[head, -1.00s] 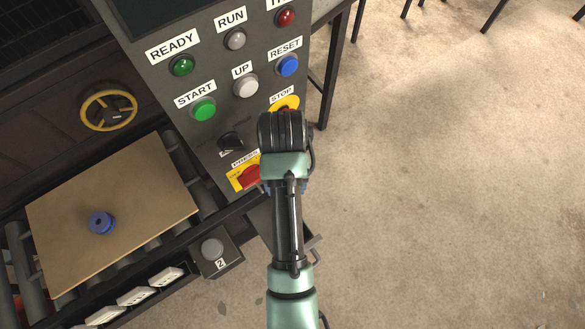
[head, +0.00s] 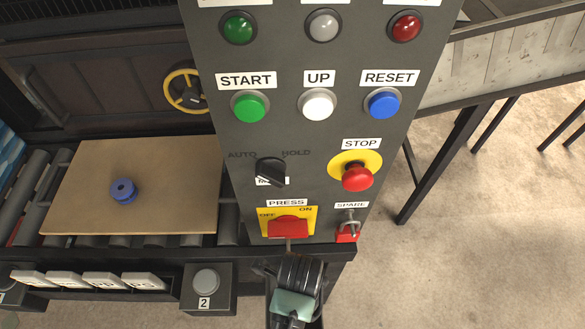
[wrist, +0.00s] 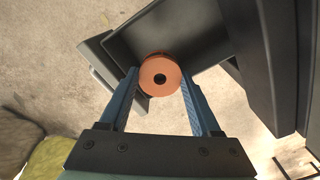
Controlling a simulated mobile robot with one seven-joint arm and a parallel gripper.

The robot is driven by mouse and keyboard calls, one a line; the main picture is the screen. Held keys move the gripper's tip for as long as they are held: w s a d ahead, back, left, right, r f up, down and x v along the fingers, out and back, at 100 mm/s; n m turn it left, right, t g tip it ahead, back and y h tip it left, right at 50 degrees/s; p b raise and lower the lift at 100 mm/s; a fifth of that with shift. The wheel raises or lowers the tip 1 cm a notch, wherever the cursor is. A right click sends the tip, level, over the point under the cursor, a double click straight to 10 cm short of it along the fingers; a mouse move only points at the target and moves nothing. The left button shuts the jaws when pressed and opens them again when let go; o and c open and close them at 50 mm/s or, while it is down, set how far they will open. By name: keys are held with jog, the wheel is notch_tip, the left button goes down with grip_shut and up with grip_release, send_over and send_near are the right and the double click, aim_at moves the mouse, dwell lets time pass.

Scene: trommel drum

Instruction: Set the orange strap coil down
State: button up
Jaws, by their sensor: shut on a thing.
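The orange strap coil (wrist: 160,66) is a small orange disc with a dark centre hole. It shows only in the wrist view, between the two blue fingers of my gripper (wrist: 159,78), which is shut on it. Behind the coil in that view is a dark grey open-sided box or frame (wrist: 195,48); I cannot tell whether the coil touches it. In the head view my dark wrist end shows at the bottom centre, below the control panel (head: 230,150). The fingers and coil are hidden there.
The red press switch (head: 288,226) and numbered button box (head: 206,285) are near my arm. Concrete floor (head: 480,260) is open at right.

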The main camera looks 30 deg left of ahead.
jog(key=shift+s+a+f+m+b, duration=0.15)
jog(key=shift+s+f+m+b, duration=0.15)
jog(key=shift+f, duration=0.3)
jog(key=shift+s+a+f+m+b, duration=0.15)
jog(key=shift+f+m, duration=0.25)
jog(key=shift+f, duration=0.2)
notch_tip(320, 180, down, 10)
jog(key=b, duration=0.2)
jog(key=shift+w+r+b, duration=0.1)
jog(key=shift+r+b, duration=0.05)
jog(key=shift+b, duration=0.2)
jog(key=o, duration=1.5)
jog(key=shift+c, duration=0.2)
notch_tip(320, 180, up, 12)
jog(key=p, duration=0.3)
